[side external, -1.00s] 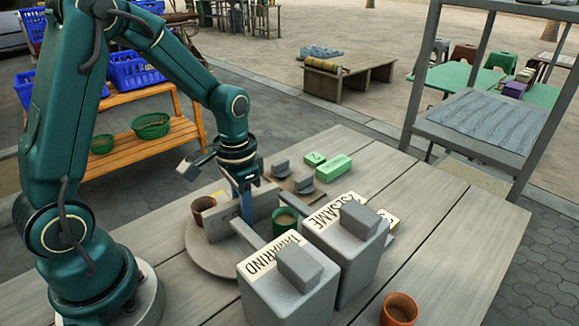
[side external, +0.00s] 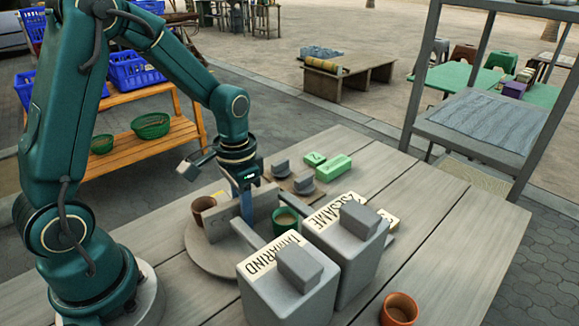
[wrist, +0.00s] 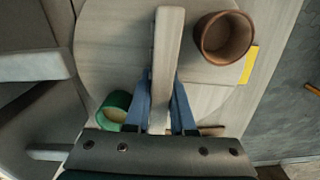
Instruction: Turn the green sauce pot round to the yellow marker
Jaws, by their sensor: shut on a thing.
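The green sauce pot (side external: 285,222) stands upright on the round turntable (side external: 203,257), on the side toward the lettered boxes. It also shows at lower left in the wrist view (wrist: 114,107). An upright divider wall (wrist: 167,45) crosses the turntable between the green pot and a brown pot (wrist: 224,38). The yellow marker (wrist: 249,64) lies at the turntable's edge beside the brown pot, across the divider from the green pot. My gripper (wrist: 158,88) is shut on the divider, with a blue finger on each side. The gripped part is partly hidden in the side view.
Grey boxes lettered TAMARIND (side external: 288,284) and SESAME (side external: 352,250) stand close beside the green pot. An orange-brown cup (side external: 399,309) is at the front. A board with grey pieces (side external: 298,183) and green blocks (side external: 334,169) lie behind. The table's right side is clear.

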